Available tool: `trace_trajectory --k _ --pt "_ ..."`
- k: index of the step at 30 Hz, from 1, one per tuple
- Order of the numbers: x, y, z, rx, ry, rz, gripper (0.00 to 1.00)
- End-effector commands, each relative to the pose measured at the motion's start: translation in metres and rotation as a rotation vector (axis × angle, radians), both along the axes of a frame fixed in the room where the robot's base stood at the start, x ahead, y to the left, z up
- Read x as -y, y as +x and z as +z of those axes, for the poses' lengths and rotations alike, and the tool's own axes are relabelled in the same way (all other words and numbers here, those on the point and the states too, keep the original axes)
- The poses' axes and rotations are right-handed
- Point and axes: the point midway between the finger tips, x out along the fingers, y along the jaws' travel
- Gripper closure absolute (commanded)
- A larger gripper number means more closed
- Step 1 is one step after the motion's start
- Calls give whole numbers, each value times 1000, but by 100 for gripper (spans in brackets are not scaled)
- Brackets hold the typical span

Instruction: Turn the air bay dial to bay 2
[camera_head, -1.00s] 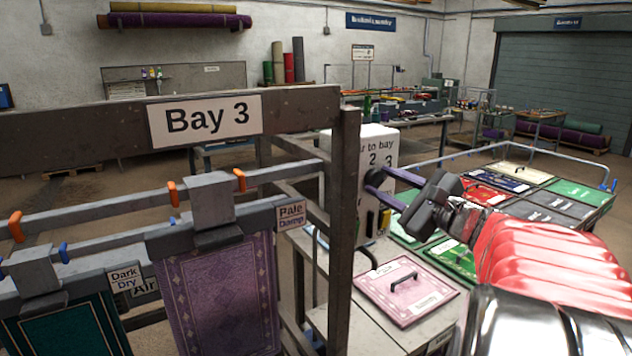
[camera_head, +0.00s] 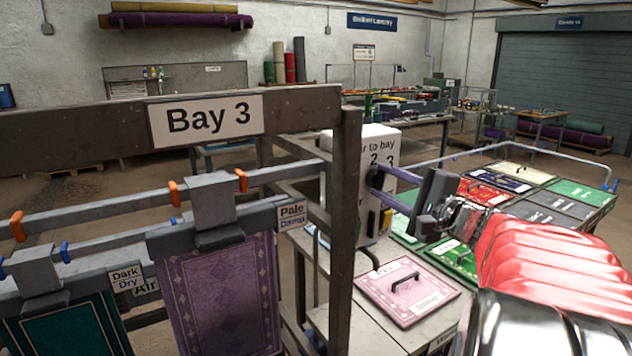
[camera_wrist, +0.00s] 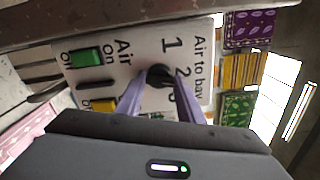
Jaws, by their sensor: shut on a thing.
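The air bay dial (camera_wrist: 158,73) is a black knob on a white panel (camera_wrist: 140,50) printed "Air to bay" in the wrist view. Numerals 1 and 2 show beside it; 3 is partly hidden by a finger. My gripper (camera_wrist: 160,88) has its two purple fingers shut on the dial, one on each side. Which numeral the dial points at is hard to tell. In the head view my gripper (camera_head: 380,188) reaches from the right to the white control box (camera_head: 352,150), and the fingers mostly hide the dial.
A green Air On/Off switch (camera_wrist: 86,58) and a yellow switch (camera_wrist: 101,104) are on the same panel. The Bay 3 frame (camera_head: 290,105) with hanging rugs stands at the left, its post close to the box. A pink lidded panel (camera_head: 408,292) lies on the bench below my arm.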

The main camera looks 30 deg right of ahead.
Motion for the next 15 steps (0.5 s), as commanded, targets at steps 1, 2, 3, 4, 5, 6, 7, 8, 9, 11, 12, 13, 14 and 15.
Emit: trace_trajectory --k 1,2,3,4,5,6,7,8,9,11,12,13,14,15 --pt "-1 0 -3 -4 -36 4 88" --pt "-2 0 -3 -4 -60 3 88" --pt "-2 0 -3 -4 -89 5 88" --pt "-2 0 -3 -3 -110 5 88" --pt "-2 0 -4 -3 -129 5 88" --pt "-2 0 -4 -2 -154 5 88" --pt "-2 0 -4 -1 -171 5 88" --pt "-2 0 -4 -1 -186 6 88" --pt "-2 0 -4 0 -205 6 88" --pt "-2 0 -4 -1 -228 6 88" --pt "-2 0 -4 0 -240 6 88" --pt "-2 0 -4 0 -248 6 88" --pt "-2 0 -4 0 -255 7 88" --pt "-3 0 -4 1 -263 7 88"
